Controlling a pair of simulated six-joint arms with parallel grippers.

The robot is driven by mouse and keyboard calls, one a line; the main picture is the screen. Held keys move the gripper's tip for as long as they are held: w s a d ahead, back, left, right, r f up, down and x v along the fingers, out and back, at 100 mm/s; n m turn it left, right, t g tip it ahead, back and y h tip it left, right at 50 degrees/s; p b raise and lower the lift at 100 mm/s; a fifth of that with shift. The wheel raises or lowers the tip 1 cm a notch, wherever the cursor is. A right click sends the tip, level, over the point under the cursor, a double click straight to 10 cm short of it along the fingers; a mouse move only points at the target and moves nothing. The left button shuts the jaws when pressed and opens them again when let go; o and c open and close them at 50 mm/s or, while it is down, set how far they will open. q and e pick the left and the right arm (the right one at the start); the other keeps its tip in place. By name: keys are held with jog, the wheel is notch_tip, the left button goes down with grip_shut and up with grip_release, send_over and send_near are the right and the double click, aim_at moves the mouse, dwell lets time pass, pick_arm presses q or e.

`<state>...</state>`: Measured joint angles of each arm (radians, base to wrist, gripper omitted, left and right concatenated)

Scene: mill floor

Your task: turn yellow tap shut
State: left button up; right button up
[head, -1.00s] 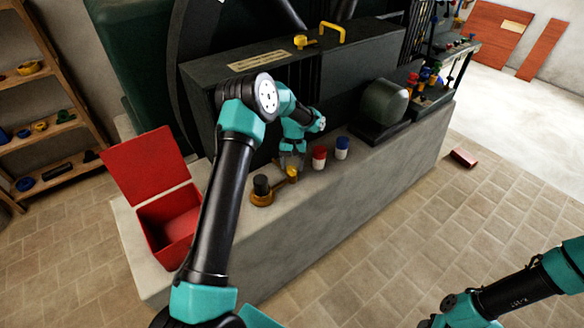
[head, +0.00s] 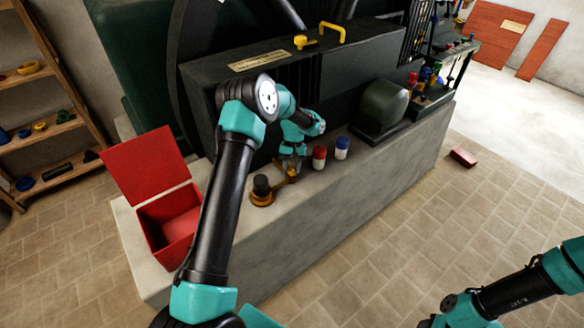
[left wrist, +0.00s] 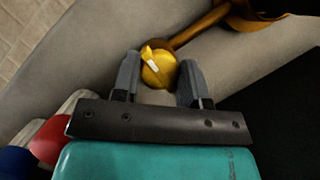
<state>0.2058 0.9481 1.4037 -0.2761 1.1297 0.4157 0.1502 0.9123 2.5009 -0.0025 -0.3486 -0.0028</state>
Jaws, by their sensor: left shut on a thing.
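The yellow tap's rounded knob (left wrist: 158,68) carries a pale mark and sits at the end of a brass stem. The stem runs to a brass base (head: 262,199) with a black cap (head: 261,185) on the stone ledge. My left gripper (head: 291,172) is down over the knob. In the left wrist view its two fingers (left wrist: 160,80) stand on either side of the knob, shut on it. In the head view the fingers largely hide the knob. My right arm shows at the lower right, with its gripper out of the frame.
A red-and-white container (head: 319,158) and a blue-and-white one (head: 342,148) stand just right of my left gripper. An open red box (head: 170,226) sits at the ledge's left end. The dark machine (head: 270,80) rises behind. The ledge front (head: 330,225) is clear.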

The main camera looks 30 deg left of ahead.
pick_arm(q)
jog(key=shift+m, duration=0.4)
jog(key=m+y, duration=0.1)
jog(key=m, duration=0.3)
jog(key=shift+g+y, duration=0.3)
jog(key=shift+y, duration=0.1)
jog(key=m+y, duration=0.1)
jog(key=m, duration=0.3)
jog(key=shift+d+m+y, duration=0.15)
jog(key=shift+m+y, duration=0.15)
jog(key=shift+y, duration=0.1)
jog(key=m, duration=0.2)
jog(key=m+t+y, duration=0.1)
jog(key=m, duration=0.1)
jog(key=shift+y, duration=0.3)
jog(key=m+t, duration=0.1)
jog(key=m, duration=0.3)
jog(key=shift+s+m+t+y, duration=0.1)
jog(key=shift+m+t+y, duration=0.2)
jog(key=shift+t, duration=0.1)
jog(key=o, duration=0.9)
jog(key=shift+d+r, duration=0.1)
jog(key=shift+r, duration=0.05)
